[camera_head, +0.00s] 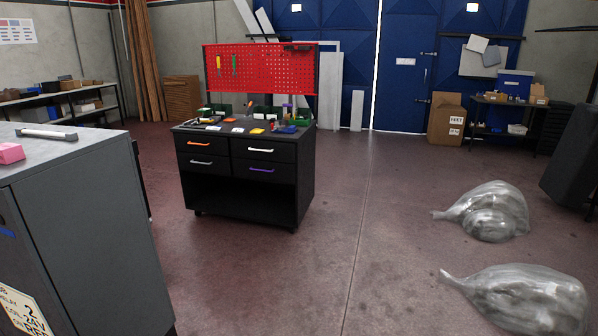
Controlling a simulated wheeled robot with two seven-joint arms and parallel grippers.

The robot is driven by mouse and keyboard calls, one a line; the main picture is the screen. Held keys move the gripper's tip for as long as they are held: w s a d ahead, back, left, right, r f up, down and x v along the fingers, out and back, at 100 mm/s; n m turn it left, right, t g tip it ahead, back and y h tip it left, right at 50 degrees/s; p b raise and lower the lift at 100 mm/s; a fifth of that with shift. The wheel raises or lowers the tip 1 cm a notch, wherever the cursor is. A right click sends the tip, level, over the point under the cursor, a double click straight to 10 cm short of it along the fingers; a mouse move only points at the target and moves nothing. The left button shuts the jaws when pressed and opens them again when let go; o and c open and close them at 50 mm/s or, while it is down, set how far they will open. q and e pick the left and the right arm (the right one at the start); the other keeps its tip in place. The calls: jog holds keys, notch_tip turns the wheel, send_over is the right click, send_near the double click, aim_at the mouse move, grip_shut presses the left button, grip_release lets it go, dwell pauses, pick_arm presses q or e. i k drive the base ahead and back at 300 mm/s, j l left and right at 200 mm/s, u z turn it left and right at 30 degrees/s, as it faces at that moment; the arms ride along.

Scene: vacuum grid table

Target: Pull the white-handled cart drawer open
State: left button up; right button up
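A black cart (262,215) with a red pegboard (262,72) above it stands left of the middle of the room, some distance ahead. Its front has several drawers, all looking shut. The upper right drawer (263,143) has a white handle (260,150). The upper left drawer has an orange handle (198,143). The lower left drawer has a greyish-white handle (201,162), and the lower right one a purple handle (261,170). Neither of my grippers is in view.
A grey cabinet (85,215) fills the near left, with a pink block (11,153) on top. Two filled clear plastic bags (490,211) (525,298) lie on the floor at right. The floor before the cart's front and right side is clear. Blue doors (404,70) stand behind.

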aim_at(273, 151)
jog(key=i, duration=1.85)
